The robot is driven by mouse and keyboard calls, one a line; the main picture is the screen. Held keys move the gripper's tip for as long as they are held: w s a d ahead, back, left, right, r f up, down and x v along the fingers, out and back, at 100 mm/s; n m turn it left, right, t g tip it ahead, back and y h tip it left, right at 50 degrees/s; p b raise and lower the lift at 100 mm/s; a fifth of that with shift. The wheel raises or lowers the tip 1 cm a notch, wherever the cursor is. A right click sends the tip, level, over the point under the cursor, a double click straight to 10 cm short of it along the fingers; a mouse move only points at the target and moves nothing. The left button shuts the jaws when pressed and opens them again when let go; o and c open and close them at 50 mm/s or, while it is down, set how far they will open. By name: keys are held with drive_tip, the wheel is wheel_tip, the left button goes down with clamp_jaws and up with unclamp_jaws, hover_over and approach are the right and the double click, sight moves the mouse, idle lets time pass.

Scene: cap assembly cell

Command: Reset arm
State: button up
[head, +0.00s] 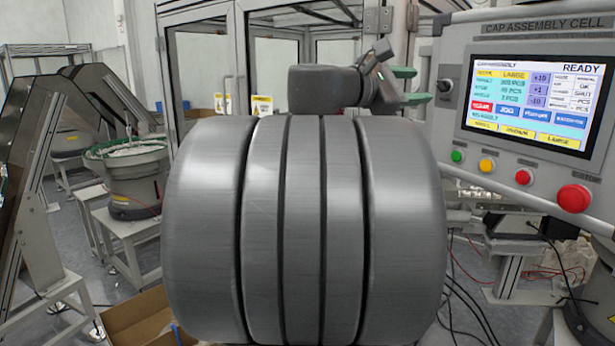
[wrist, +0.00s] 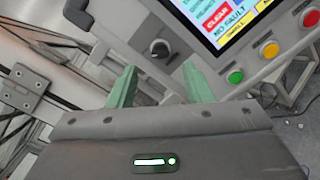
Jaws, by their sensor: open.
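My gripper (head: 413,86) is at the top centre of the head view, just left of the control panel (head: 465,160). Its two green fingers are spread apart with nothing between them. In the wrist view the gripper (wrist: 160,75) shows both green fingers apart, with a dark rotary knob (wrist: 160,48) on a grey face beyond the gap. The large grey ribbed shape filling the middle of the head view looks like my own arm and hides much of the cell behind it.
The panel's screen (head: 530,100) is lit and reads READY. Below it are green, yellow and red buttons and a large red button (head: 573,198). A bowl feeder (head: 130,190) stands at left. An open cardboard box (head: 140,318) lies on the floor. Cables hang at lower right.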

sight(439, 85)
drive_tip(key=shift+p+x, duration=0.75)
drive_tip(key=shift+x, duration=2.4)
